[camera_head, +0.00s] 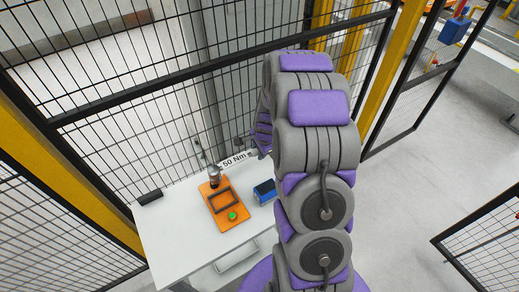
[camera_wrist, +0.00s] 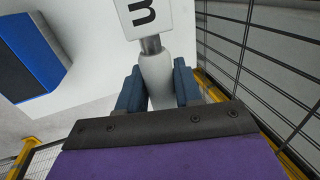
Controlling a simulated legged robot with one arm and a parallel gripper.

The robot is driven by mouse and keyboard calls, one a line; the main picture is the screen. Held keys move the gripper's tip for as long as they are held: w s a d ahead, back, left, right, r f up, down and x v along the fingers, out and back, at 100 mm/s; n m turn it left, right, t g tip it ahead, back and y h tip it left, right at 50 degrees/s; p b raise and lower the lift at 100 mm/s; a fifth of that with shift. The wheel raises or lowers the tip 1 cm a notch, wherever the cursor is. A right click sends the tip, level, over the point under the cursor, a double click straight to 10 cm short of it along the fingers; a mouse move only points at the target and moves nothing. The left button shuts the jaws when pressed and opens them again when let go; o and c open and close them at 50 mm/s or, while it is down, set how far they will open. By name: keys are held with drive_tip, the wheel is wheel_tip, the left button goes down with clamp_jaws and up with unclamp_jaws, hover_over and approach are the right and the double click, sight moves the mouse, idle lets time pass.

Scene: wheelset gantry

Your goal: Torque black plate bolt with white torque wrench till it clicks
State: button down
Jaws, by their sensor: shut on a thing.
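A white torque wrench (camera_wrist: 157,80) has its handle between the two blue fingers of my gripper (camera_wrist: 158,90), which is shut on it. A white label with a dark "m" sits just beyond a metal neck. In the head view the wrench's label (camera_head: 236,160) reads "50 Nm" above the back of the table, left of my arm. My fingers are hard to make out there. I cannot make out the black plate bolt.
The white table (camera_head: 172,245) stands against black mesh fencing with yellow posts. A blue-and-black box (camera_head: 265,191) is right of the board and shows large in the wrist view (camera_wrist: 28,58). A small black object (camera_head: 150,197) lies at the left edge. Table front-left is clear.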

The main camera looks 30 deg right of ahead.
drive_tip(key=shift+a, duration=0.5)
drive_tip(key=shift+f, duration=0.15)
drive_tip(key=shift+d+f, duration=0.4)
drive_tip(key=shift+d, duration=0.05)
drive_tip(key=shift+a+f, duration=0.35)
drive_tip(key=shift+f, duration=0.35)
